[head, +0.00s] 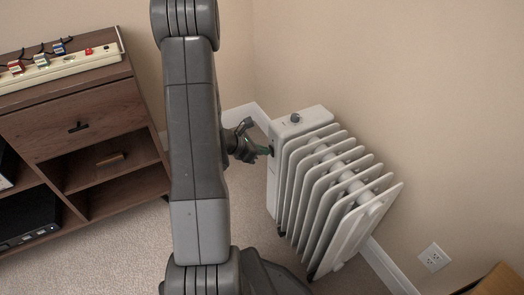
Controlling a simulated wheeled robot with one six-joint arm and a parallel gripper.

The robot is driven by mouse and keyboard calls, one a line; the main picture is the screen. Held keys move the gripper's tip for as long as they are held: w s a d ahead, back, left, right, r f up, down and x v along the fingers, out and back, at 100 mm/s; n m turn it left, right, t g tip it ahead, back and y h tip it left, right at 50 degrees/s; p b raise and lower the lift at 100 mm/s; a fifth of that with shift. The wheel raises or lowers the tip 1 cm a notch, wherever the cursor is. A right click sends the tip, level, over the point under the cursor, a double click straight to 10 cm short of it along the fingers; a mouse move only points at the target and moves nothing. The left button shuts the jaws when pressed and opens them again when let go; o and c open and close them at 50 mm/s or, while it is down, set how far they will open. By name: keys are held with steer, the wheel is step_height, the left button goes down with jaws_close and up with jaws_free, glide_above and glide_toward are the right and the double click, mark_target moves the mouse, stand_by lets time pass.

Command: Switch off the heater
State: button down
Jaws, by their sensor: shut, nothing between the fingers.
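A white oil-filled heater (329,187) with several upright fins stands on the carpet against the right wall. A dark round knob (295,118) sits on top of its control end. My gripper (268,151) is shut and empty, its fingertips at the narrow control face of the heater, just below the top edge. A small green patch shows near the fingertips. A dark spot lies on the face right by the tips. I cannot tell whether the fingers touch it. My arm hides part of the room left of the heater.
A brown wooden cabinet (84,117) stands at the left with a drawer and open shelves. A power strip (61,68) with coloured plugs lies on it. A wall outlet (434,257) is at the lower right. Carpet is clear between cabinet and heater.

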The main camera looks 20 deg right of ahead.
steer(key=shift+d+r, duration=0.15)
steer(key=shift+d, duration=0.15)
stand_by(0.4)
steer(key=shift+r, duration=0.8)
steer(key=shift+a, duration=0.1)
